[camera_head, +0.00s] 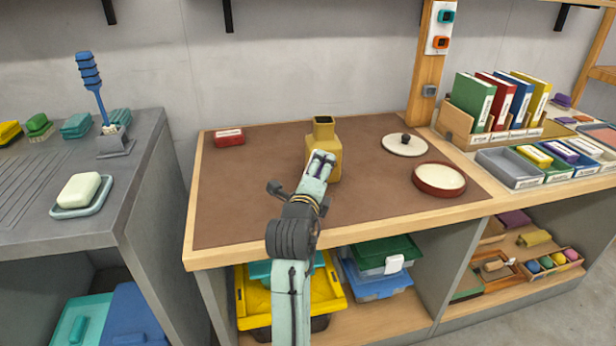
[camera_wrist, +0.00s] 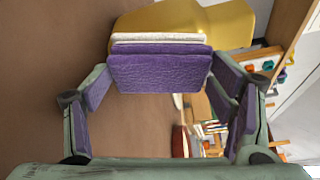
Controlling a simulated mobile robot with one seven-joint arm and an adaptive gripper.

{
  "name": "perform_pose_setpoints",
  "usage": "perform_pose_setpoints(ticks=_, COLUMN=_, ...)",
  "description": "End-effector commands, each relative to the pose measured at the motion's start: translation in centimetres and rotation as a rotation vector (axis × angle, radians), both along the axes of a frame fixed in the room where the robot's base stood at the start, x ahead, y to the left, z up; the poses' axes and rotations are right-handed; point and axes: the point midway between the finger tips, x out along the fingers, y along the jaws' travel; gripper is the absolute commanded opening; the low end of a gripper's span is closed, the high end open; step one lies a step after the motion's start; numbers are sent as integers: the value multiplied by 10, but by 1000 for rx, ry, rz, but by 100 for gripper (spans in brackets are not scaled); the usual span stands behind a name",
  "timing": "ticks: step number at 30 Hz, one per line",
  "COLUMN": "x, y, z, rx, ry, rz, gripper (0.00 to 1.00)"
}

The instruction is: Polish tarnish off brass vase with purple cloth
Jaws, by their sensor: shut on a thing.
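The brass vase (camera_head: 328,143) is yellow, with a square body and a narrow neck with a dark mouth. It stands upright on the brown bench top; my arm hides part of its front. In the wrist view the vase (camera_wrist: 228,25) lies just beyond the cloth. The purple cloth (camera_wrist: 158,72) is a folded pad with a whitish layer behind it. My gripper (camera_wrist: 162,85) is shut on it, a purple-padded finger at each side. In the head view my gripper (camera_head: 321,158) is at the vase's near side. I cannot tell whether the cloth touches the vase.
A red box (camera_head: 229,137) lies left of the vase. A white lid with a black knob (camera_head: 404,144) and a red-brown dish (camera_head: 438,190) of cream are right. A book rack (camera_head: 456,122) and trays (camera_head: 508,168) fill the far right. Bench front left is clear.

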Motion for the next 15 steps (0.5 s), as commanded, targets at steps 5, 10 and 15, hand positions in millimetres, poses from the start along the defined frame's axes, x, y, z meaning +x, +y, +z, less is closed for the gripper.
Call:
perform_pose_setpoints(ticks=5, x=4, y=-16, z=0, rx=1, ry=0, rz=-1, gripper=54)
perform_pose_setpoints(ticks=10, x=5, y=-22, z=0, rx=1, ry=-1, rz=0, gripper=54)
perform_pose_setpoints(ticks=15, x=5, y=-23, z=0, rx=1, ry=0, rz=1, gripper=54)
